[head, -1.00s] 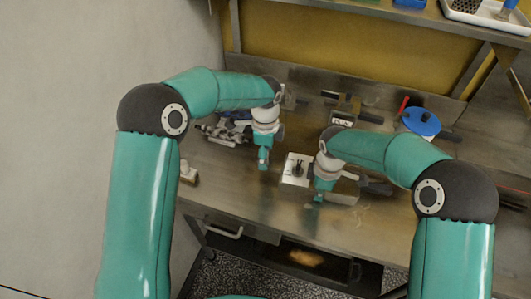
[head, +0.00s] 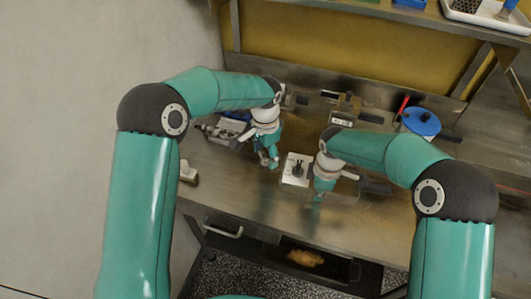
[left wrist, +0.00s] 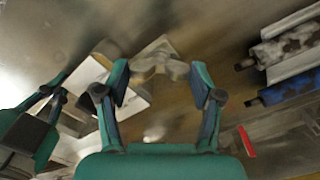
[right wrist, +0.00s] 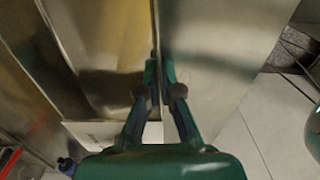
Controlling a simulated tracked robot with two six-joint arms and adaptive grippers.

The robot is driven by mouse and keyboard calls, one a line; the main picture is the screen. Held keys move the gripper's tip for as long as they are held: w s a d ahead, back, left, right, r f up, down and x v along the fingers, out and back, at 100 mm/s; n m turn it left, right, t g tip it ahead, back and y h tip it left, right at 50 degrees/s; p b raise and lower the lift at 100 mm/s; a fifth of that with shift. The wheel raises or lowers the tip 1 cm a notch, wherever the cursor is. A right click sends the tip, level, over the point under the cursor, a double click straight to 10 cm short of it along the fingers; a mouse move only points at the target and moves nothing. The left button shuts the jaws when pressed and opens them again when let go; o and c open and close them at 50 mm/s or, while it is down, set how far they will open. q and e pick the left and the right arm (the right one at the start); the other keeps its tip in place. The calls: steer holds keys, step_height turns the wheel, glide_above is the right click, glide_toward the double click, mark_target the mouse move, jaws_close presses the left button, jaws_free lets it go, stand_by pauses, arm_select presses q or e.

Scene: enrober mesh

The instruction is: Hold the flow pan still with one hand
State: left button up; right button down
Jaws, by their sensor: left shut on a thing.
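My left gripper (head: 268,161) is low over the bench, left of a white block with a black knob (head: 297,168). In the left wrist view its fingers (left wrist: 161,80) stand well apart, with a blurred shiny metal piece (left wrist: 158,62) between them; the contact is hard to see. The white block (left wrist: 137,98) shows beside the left finger. My right gripper (head: 317,196) points down right of the block, near a flat metal piece (head: 343,199). In the right wrist view its fingertips (right wrist: 160,68) are close together at a thin upright metal edge (right wrist: 156,25). I cannot make out for sure which piece is the flow pan.
A dark metal assembly (head: 222,130) lies left of my left gripper. A blue round lid or pot (head: 421,122) stands at the right, near a red stick (head: 402,106). A small pale block (head: 188,171) sits at the left edge. An open drawer (head: 335,274) hangs below the bench front.

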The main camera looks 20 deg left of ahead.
mark_target(265, 155)
arm_select(q)
steer(key=n, duration=0.4)
steer(key=shift+n, duration=1.9)
steer(key=o, duration=1.2)
steer(key=shift+c, duration=0.2)
steer(key=shift+r, duration=0.1)
step_height(265, 155, up, 12)
